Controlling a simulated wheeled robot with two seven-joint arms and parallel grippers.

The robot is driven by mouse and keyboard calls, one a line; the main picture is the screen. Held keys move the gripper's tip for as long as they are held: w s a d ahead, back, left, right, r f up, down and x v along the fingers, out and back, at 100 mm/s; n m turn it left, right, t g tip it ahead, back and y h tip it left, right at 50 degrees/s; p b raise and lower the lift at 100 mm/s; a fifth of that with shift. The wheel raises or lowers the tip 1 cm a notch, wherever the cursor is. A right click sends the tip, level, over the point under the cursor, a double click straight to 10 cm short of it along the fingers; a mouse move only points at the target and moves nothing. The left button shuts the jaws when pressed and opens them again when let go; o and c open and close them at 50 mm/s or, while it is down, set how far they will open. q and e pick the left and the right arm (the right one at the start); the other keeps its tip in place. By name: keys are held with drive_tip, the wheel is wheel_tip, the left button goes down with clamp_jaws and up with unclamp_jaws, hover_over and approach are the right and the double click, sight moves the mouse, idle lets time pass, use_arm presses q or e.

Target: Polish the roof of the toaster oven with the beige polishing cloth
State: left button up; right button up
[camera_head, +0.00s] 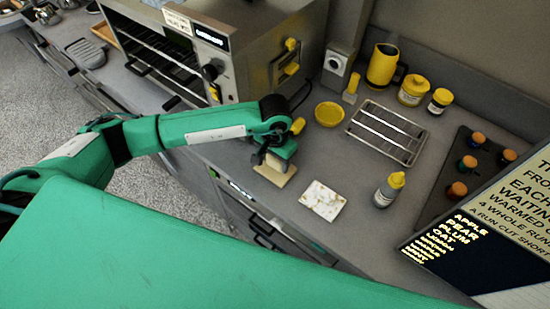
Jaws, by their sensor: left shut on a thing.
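The toaster oven (245,75) is a steel box at the back of the counter, upper left of centre. Its roof (265,12) shows at the top edge of the picture, partly cut off, with a label plate at its front edge. My left gripper (275,160) points down over the counter, in front and to the right of the oven. It is shut on the beige polishing cloth (273,175), a flat pad at or just above the counter's front edge. I cannot tell whether the pad touches the counter. My right gripper is not in view.
A speckled white square (323,200) lies right of the pad, near a yellow-capped bottle (389,189). Behind are a yellow bowl (329,114), a wire rack (388,133), a yellow mug (383,66) and jars. A printed sign (490,235) stands at right.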

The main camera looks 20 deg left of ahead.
use_arm(q)
drive_tip(key=shift+r+p, duration=0.3)
drive_tip(key=shift+r, duration=2.7)
